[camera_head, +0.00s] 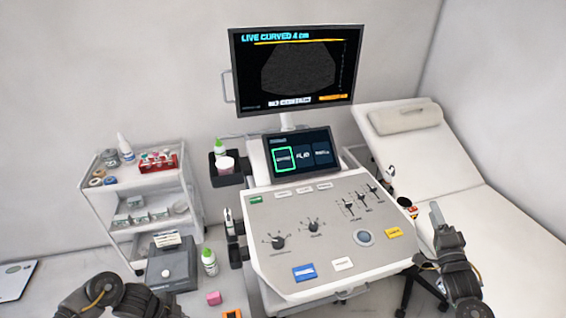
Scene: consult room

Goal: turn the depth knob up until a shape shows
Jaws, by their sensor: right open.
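The console panel (330,262) carries two dark round knobs with scale marks, a left knob (278,242) and a smaller right knob (313,226). Their labels are too small to read, so I cannot tell which is depth. The monitor (291,68) reads "LIVE CURVED 4 cm" over a dark grey, grainy sector with no distinct shape in it. My right gripper (436,217) is open and empty, right of the panel and apart from both knobs. My left arm shows at the bottom left; its gripper's fingers do not show.
A small touchscreen (297,153) stands below the monitor, with its left tile outlined green. Sliders and a trackball (364,237) sit right of the knobs. A shelved cart (146,200) is at left, a bottle (209,262) beside the console, an examination couch (440,165) at right.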

